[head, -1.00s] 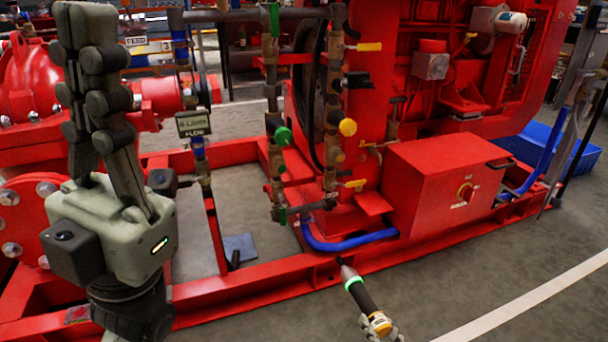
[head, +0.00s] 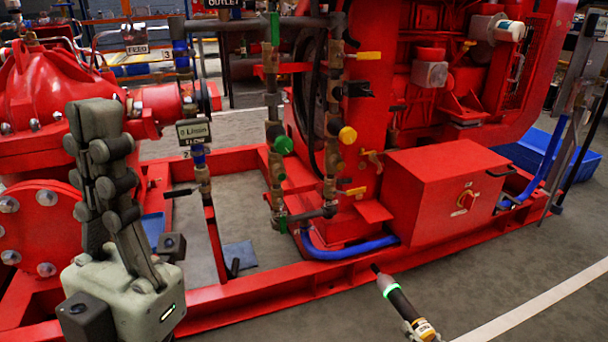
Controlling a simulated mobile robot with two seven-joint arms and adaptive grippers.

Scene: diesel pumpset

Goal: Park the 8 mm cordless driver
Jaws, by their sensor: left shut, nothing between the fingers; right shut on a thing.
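The cordless driver (head: 403,303) is a slim dark tool with a black tip, a pale grey nose, a glowing green ring and a yellow-orange band. It points up and to the left in front of the red base rail, at the bottom right of centre in the head view. My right gripper is shut on its rear part, mostly cut off by the bottom edge; only a pale bit (head: 411,328) shows beside the driver. Its size marking cannot be read. My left gripper (head: 97,115) points up at the left, shut and empty, in front of the red pump.
A red skid frame (head: 330,288) crosses the view, with pipes, valves and a flow display (head: 193,131). A blue crate (head: 530,150) lies behind. Grey floor is open at the lower right.

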